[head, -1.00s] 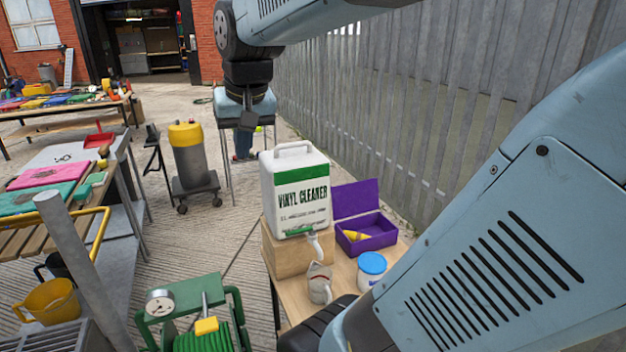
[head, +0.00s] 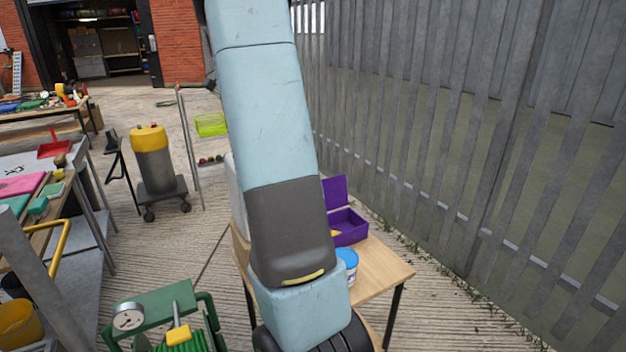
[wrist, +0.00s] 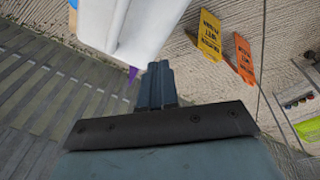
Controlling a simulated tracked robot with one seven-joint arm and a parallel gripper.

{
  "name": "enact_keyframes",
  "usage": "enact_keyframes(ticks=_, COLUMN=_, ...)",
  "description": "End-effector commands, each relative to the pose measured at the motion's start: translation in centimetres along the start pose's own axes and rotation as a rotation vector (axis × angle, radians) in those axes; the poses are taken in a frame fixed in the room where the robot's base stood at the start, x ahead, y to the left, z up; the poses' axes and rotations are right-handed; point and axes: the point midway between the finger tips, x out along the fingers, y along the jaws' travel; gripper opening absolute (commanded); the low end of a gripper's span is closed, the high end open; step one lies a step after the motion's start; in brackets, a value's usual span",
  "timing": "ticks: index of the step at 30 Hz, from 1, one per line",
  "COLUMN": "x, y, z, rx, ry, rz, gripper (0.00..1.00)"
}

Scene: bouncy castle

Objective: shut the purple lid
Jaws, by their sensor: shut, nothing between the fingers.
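The purple lid (head: 334,190) stands up, open, at the back of the purple box (head: 352,238) on the wooden table in the head view. A bit of a yellow thing (head: 336,233) shows inside the box, partly behind my arm. In the wrist view my gripper (wrist: 158,68) is shut and empty, its fingers together beside the large white jug (wrist: 125,25). A small purple tip (wrist: 132,73) shows just left of the fingers, with the rest of it hidden by the jug. My gripper is hidden in the head view.
A tub with a blue lid (head: 347,262) stands in front of the box, partly behind my arm. The table's right side (head: 385,268) is bare. A metal fence (head: 430,150) runs behind. Wet-floor signs (wrist: 208,38) stand on the ground.

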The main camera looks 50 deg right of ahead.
Motion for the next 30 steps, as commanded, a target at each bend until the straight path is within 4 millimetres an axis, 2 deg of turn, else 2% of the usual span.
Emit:
enact_keyframes(ticks=1, x=1.1, y=-0.4, z=-1.6, rx=0.041, ry=-0.006, rz=0.029, gripper=0.00)
enact_keyframes(ticks=6, x=4.6, y=-1.2, z=-6.6, rx=0.182, ry=-0.011, rz=0.121, gripper=0.00)
enact_keyframes(ticks=15, x=11.9, y=-1.7, z=-14.2, rx=0.420, ry=0.004, rz=0.291, gripper=0.00)
enact_keyframes(ticks=24, x=20.2, y=-1.3, z=-20.1, rx=0.631, ry=0.053, rz=0.461, gripper=0.00)
enact_keyframes(ticks=30, x=24.3, y=-0.8, z=-22.3, rx=0.726, ry=0.088, rz=0.540, gripper=0.00)
